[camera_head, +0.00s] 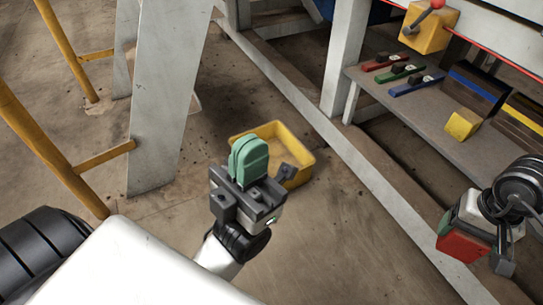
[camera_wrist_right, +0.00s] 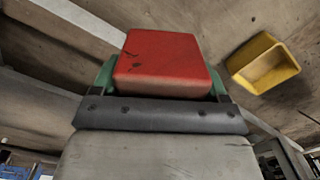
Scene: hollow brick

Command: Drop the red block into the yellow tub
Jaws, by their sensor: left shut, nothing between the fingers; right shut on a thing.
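The yellow tub (camera_head: 304,166) sits on the floor in the middle of the head view, partly hidden behind my left gripper. It also shows empty at the upper right of the right wrist view (camera_wrist_right: 264,63). My left gripper (camera_head: 249,160) is shut with its green fingers together and holds nothing. My right gripper (camera_head: 456,228), at the right edge, is shut on the red block (camera_head: 462,247). The block fills the space between the green fingers in the right wrist view (camera_wrist_right: 162,62). The block is apart from the tub, well to its right in the head view.
A grey shelf (camera_head: 430,118) on a white frame holds red, green and blue tools and a yellow block (camera_head: 462,124). A white beam (camera_head: 330,132) runs along the floor between tub and shelf. Yellow rails (camera_head: 62,50) stand at left.

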